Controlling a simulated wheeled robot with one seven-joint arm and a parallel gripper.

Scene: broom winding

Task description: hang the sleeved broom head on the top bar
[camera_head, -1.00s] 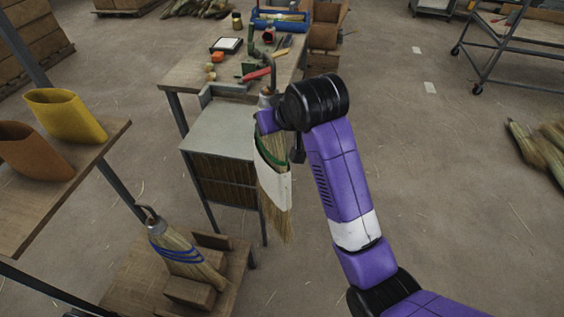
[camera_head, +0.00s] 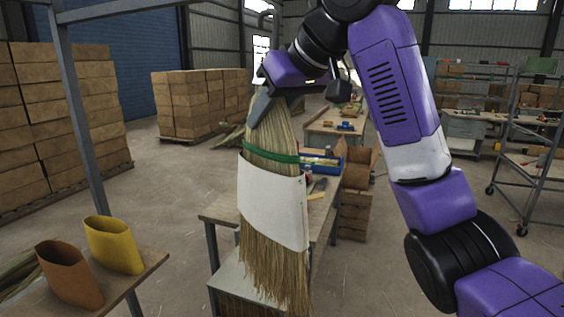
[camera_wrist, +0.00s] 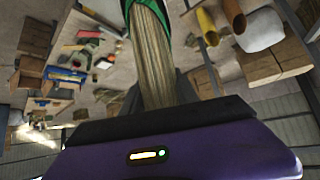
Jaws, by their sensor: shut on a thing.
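The sleeved broom head (camera_head: 272,208) hangs bristles down from my gripper (camera_head: 268,98) in the middle of the head view. It has straw bristles, a green band and a white sleeve around its middle. My gripper is shut on its narrow upper end, and the fingers hide part of that end. In the wrist view the straw neck (camera_wrist: 155,60) runs away from my gripper towards the green band. The top bar (camera_head: 125,11) is a grey metal bar of the rack at the upper left. The broom head is apart from it, to its right and lower in the picture.
A rack shelf (camera_head: 135,277) at lower left holds a brown sleeve (camera_head: 70,275) and a yellow sleeve (camera_head: 113,246). A grey rack post (camera_head: 83,120) rises beside them. A workbench (camera_head: 222,208) stands behind the broom head. Stacked boxes (camera_head: 200,100) stand farther back.

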